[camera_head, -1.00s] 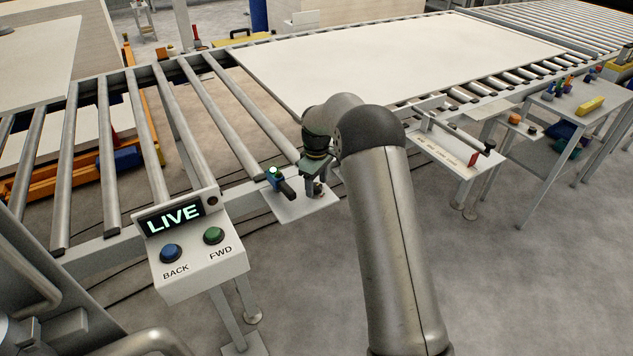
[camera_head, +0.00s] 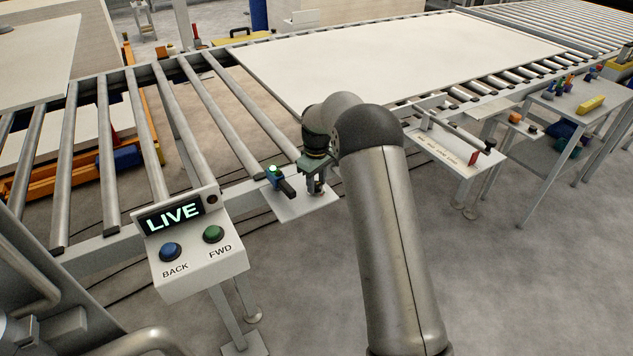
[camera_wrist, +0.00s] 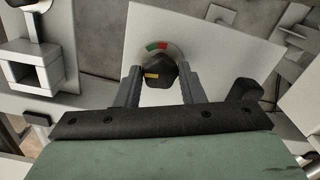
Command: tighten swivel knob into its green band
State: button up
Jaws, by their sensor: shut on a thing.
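The swivel knob (camera_wrist: 161,74) is dark with a yellow mark on its left side. In the wrist view it sits between the two fingers of my gripper (camera_wrist: 159,82), which is shut on it. The yellow mark is at the knob's left, apart from the green band. In the head view my gripper (camera_head: 316,188) points down at the small grey plate (camera_head: 295,212); the knob is hidden there.
A dark block with a green light (camera_head: 274,172) stands left of my gripper on the plate. A LIVE control box (camera_head: 198,250) with blue and green buttons is further left. Roller conveyor and a large white board (camera_head: 400,55) lie behind.

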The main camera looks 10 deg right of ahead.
aim_at(317, 184)
jog(key=shift+m+b, duration=0.35)
jog(key=shift+m, duration=1.85)
jog(key=o, duration=1)
jog(key=shift+r, duration=0.1)
notch_tip(317, 184, up, 17)
jog(key=shift+r, duration=0.15)
